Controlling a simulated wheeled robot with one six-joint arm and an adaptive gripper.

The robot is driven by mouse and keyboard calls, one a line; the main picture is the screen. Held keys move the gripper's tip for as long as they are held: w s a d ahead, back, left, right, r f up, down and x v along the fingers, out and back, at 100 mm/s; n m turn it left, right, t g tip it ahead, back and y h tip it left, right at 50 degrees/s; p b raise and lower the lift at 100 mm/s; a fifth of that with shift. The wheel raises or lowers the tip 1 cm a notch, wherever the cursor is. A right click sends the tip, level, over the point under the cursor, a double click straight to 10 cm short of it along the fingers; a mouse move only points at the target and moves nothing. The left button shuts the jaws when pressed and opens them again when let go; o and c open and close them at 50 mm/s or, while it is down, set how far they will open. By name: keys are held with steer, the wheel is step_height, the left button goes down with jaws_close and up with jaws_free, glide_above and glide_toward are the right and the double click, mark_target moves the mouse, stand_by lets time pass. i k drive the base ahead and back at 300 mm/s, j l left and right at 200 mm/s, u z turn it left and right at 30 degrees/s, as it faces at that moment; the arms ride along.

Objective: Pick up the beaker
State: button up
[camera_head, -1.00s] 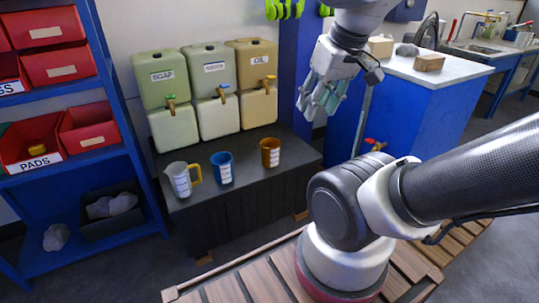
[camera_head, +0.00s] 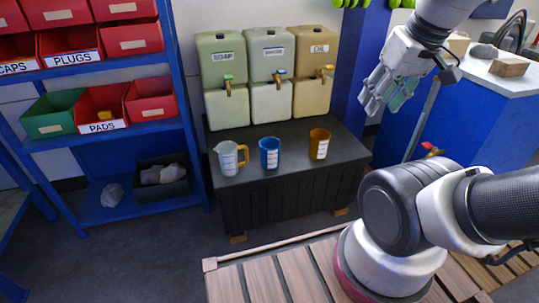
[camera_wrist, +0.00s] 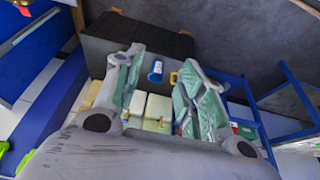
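Three vessels stand upright in a row on a dark bench (camera_head: 230,203). A pale grey jug (camera_head: 228,160) with a yellow handle is at left, a blue cup (camera_head: 269,153) in the middle and an amber cup (camera_head: 318,144) at right. I cannot tell which is the beaker. My gripper (camera_head: 388,96) is raised at the upper right, apart from them, and looks empty. In the wrist view its fingers (camera_wrist: 162,62) are spread open. The blue cup (camera_wrist: 156,71) shows between them, with the yellow handle (camera_wrist: 174,78) beside it. The amber cup is not visible there.
Soap, middle and oil containers (camera_head: 222,72) with taps stand behind the vessels. A blue shelf (camera_head: 182,88) with red and green bins is at left. A blue cabinet (camera_head: 460,125) stands at right. A slatted wooden platform (camera_head: 262,283) lies in front of the bench.

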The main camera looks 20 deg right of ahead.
mark_target(270, 147)
steer(key=i+l, duration=0.15)
steer(key=i, duration=0.25)
steer(key=i+l, duration=0.1)
steer(key=i, duration=0.3)
steer(key=i+l, duration=0.15)
steer(key=i, duration=0.2)
